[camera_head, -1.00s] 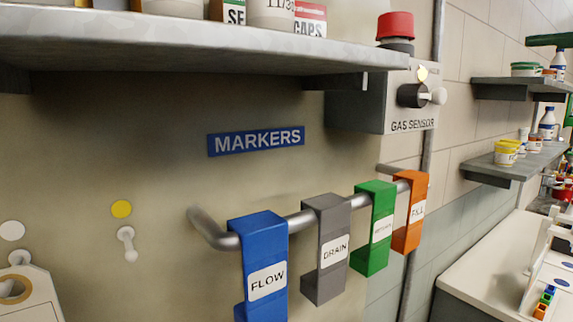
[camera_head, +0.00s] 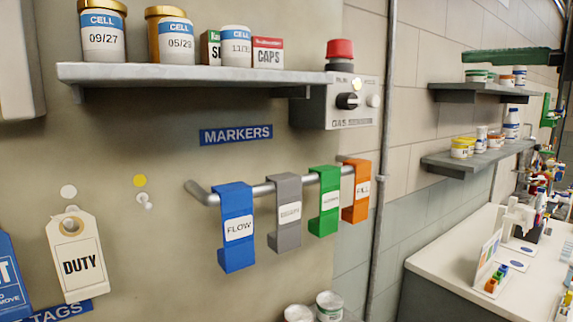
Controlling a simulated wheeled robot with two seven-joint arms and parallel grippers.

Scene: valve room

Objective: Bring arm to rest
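Neither of my arms nor grippers shows in the head view. The markers hang on a grey wall rail (camera_head: 203,194) under a blue MARKERS sign (camera_head: 236,134). From left to right they are a blue FLOW marker (camera_head: 237,253), a grey marker (camera_head: 285,236), a green marker (camera_head: 325,225) and an orange marker (camera_head: 356,205). All of them hang on the rail with nothing touching them from my side.
A shelf (camera_head: 200,77) above holds jars and boxes. A gas sensor box (camera_head: 350,100) with a red top is beside it. A DUTY tag (camera_head: 82,262) hangs at left. Jars (camera_head: 329,306) stand at the bottom. A white counter (camera_head: 440,262) and shelves are at right.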

